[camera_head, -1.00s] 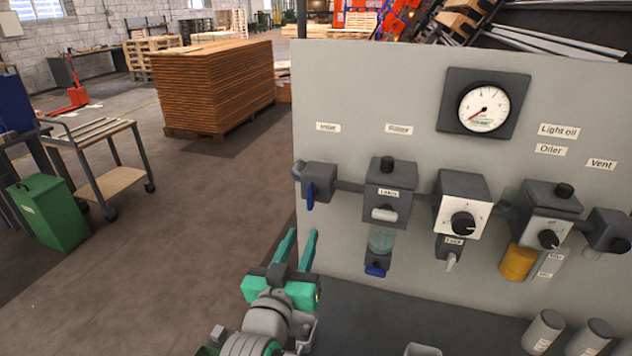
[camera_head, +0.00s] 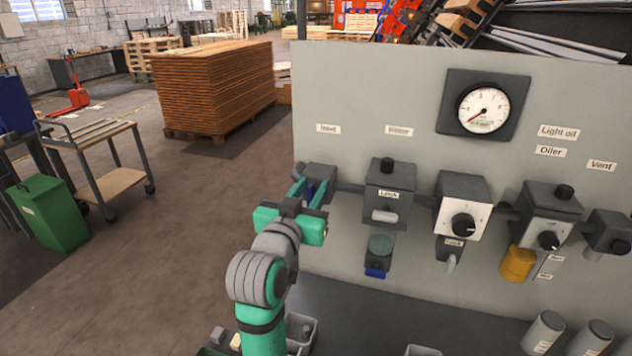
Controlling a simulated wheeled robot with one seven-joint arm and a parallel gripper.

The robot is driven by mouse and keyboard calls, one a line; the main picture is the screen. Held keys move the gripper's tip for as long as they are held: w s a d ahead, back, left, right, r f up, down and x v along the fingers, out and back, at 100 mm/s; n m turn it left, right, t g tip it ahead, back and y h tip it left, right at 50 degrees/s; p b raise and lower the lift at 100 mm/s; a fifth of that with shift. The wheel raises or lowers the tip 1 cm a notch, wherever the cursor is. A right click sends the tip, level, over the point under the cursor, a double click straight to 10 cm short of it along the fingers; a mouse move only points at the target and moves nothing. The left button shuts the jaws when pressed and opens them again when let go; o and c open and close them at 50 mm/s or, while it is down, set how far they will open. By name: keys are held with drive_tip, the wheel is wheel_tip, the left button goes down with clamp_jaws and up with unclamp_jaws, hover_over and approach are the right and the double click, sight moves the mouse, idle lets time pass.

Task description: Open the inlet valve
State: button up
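The inlet valve is a dark grey block (camera_head: 321,171) at the left end of the row on the grey panel, below a label that seems to read Inlet (camera_head: 328,128). Its blue handle (camera_head: 309,190) shows between the two green fingers of my gripper (camera_head: 309,188). The fingers are apart, one on each side of the handle. Whether they touch it cannot be told. My gripper and wrist hide the lower part of the handle.
To the right on the panel (camera_head: 350,80) are a filter unit (camera_head: 389,196), a regulator with a black knob (camera_head: 462,207), an oiler (camera_head: 545,213) and a vent block (camera_head: 609,229). A round gauge (camera_head: 484,109) is above. Grey bins and cylinders stand on the dark surface below.

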drive_tip(key=shift+x, duration=1.45)
clamp_jaws()
drive_tip(key=shift+m, duration=0.3)
drive_tip(key=shift+s+d+f+m, duration=0.1)
drive_tip(key=shift+d+f+m, duration=0.25)
drive_tip(key=shift+m, duration=2.5)
drive_tip(key=shift+s+d+f+m, duration=0.1)
drive_tip(key=shift+d+f+m, duration=0.2)
drive_tip(key=shift+m, duration=2.6)
drive_tip(key=shift+s+d+f+m, duration=0.1)
drive_tip(key=shift+d+f+m, duration=0.25)
drive_tip(key=shift+m, duration=2.5)
drive_tip(key=shift+f, duration=0.1)
